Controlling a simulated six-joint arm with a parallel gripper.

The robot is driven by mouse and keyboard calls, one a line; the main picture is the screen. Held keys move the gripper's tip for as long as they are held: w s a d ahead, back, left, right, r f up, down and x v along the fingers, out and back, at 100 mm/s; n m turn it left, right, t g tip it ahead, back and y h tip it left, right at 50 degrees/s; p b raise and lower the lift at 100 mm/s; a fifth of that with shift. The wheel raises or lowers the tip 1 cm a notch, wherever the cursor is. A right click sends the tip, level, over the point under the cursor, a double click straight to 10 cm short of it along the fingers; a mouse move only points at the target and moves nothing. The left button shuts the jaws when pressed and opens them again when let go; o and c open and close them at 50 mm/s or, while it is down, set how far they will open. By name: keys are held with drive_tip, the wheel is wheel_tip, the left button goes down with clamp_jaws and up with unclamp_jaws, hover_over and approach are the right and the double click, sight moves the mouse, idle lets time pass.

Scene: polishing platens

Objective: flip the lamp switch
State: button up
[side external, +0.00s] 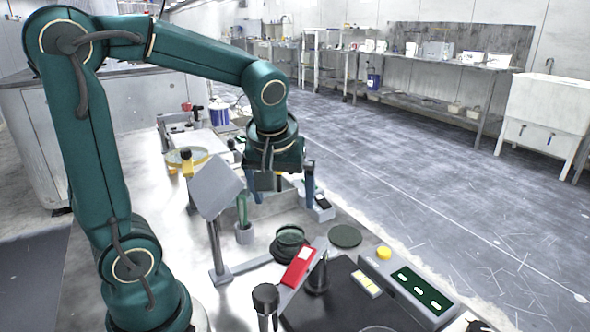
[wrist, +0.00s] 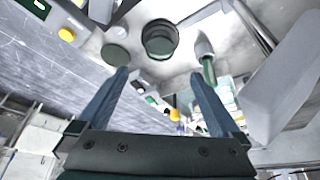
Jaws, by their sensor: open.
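A lamp-like stand with a grey square head (side external: 215,187) on a thin post (side external: 217,245) stands left of centre in the side view. A grey panel, probably the same head, fills the right of the wrist view (wrist: 288,92). I cannot make out which part is the lamp switch. My gripper (side external: 283,203) is open and empty, pointing down above the bench, right of the grey head. In the wrist view its two blue fingers (wrist: 158,75) are spread wide with nothing between them.
Below stand dark round dishes (side external: 290,240), a green disc (side external: 345,236), a holder with a green tool (side external: 244,232) and a red box (side external: 300,267). A control panel (side external: 410,290) with a yellow button (side external: 384,253) lies front right. The far bench is cluttered.

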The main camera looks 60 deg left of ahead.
idle(0.3)
drive_tip(key=shift+w, duration=0.1)
drive_tip(key=c, duration=0.9)
drive_tip(key=shift+w+a+r+t+y, duration=0.25)
drive_tip(key=shift+w+a+t, duration=0.15)
drive_tip(key=shift+w, duration=0.1)
drive_tip(key=shift+w+a+r+t+y, duration=0.15)
drive_tip(key=shift+w+a+r+t, duration=0.15)
drive_tip(key=shift+w+a, duration=0.15)
clamp_jaws()
drive_tip(key=w+a+r+m+t+y, duration=0.1)
drive_tip(key=w+a+r+m+t, duration=0.4)
drive_tip(key=w, duration=0.4)
drive_tip(key=s+a+f+m+h, duration=0.2)
drive_tip(key=f+m, duration=0.4)
drive_tip(key=f, duration=0.3)
drive_tip(key=shift+s+a+f+h, duration=0.2)
drive_tip(key=shift+s+a+h, duration=0.35)
drive_tip(key=shift+a, duration=0.85)
drive_tip(key=shift+w, duration=0.15)
